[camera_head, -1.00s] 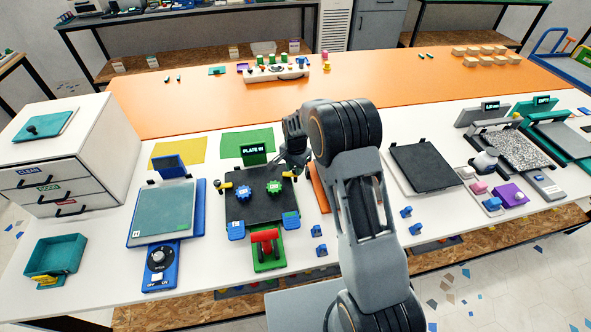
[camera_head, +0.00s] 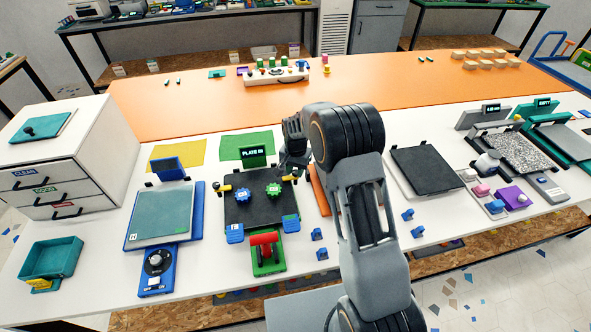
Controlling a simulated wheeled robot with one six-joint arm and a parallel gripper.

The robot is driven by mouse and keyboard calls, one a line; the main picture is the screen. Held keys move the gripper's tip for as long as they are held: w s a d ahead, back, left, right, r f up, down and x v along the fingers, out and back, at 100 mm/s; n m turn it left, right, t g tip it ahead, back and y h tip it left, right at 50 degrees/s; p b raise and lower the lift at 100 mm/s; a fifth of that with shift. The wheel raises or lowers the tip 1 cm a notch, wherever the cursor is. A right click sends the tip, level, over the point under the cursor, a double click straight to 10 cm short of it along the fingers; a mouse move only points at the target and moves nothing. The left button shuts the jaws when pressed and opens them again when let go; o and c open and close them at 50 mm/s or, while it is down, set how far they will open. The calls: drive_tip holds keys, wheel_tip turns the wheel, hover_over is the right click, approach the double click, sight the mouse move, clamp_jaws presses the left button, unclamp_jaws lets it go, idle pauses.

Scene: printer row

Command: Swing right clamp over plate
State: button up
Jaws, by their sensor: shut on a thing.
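The black plate (camera_head: 262,209) lies flat on a printer with a "PLATE IN" display (camera_head: 253,152) at its back edge. A blue gear (camera_head: 243,195) and a green gear (camera_head: 273,189) sit on the plate. The right clamp (camera_head: 289,178) has a yellow end and is at the plate's back right corner. My gripper (camera_head: 286,170) is at that clamp and shut on it; the fingers and most of the clamp are small and partly hidden by my wrist. The left clamp (camera_head: 223,188), also yellow, is at the plate's left edge.
A blue-framed printer (camera_head: 163,215) is to the left. An orange strip (camera_head: 319,190) lies close on the right, beside my arm. Small blue blocks (camera_head: 317,234) lie nearby.

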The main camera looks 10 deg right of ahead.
sight(295, 171)
drive_tip(key=o, duration=0.9)
drive_tip(key=shift+o, duration=0.2)
wheel_tip(295, 171, up, 14)
drive_tip(key=b, duration=0.1)
drive_tip(key=s+d+r+n+t, duration=0.2)
drive_tip(key=s+n, duration=0.1)
drive_tip(key=s, duration=1)
drive_tip(key=s+d+r+n+t, duration=0.2)
drive_tip(key=s+n, duration=0.1)
drive_tip(key=s, duration=1)
drive_tip(key=shift+r, duration=0.2)
